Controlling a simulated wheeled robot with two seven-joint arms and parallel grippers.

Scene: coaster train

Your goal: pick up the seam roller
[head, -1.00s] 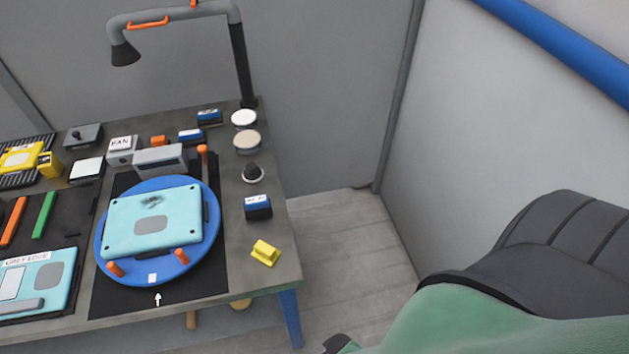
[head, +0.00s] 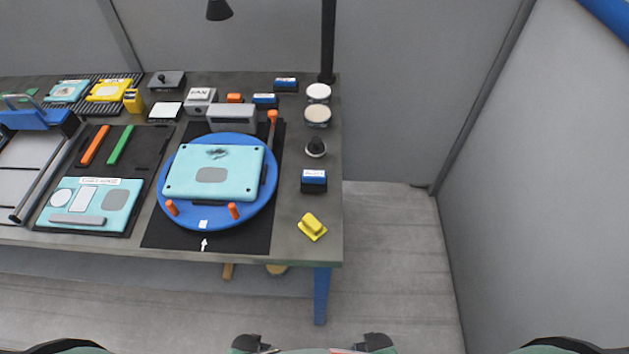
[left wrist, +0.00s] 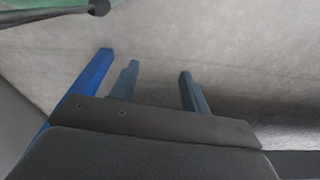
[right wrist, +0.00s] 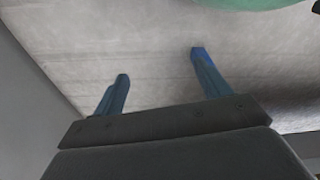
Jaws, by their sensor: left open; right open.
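I cannot tell for sure which thing is the seam roller. A small yellow piece with a raised grip (head: 312,226) lies at the table's front right corner. A tool with an orange knob (head: 272,117) and dark shaft stands beside the blue turntable (head: 172,215). A dark knob on a pale base (head: 316,147) stands near the right edge. My left gripper (left wrist: 160,78) is open and empty, over the floor in the left wrist view. My right gripper (right wrist: 160,85) is likewise open and empty. Both are away from these things.
A light teal panel (head: 235,165) lies on the turntable. A blue-topped black block (head: 314,181) and two round pots stand along the right edge. A lamp (head: 219,10) hangs above the back. Trays and teal panels fill the left. Floor right of the table is clear.

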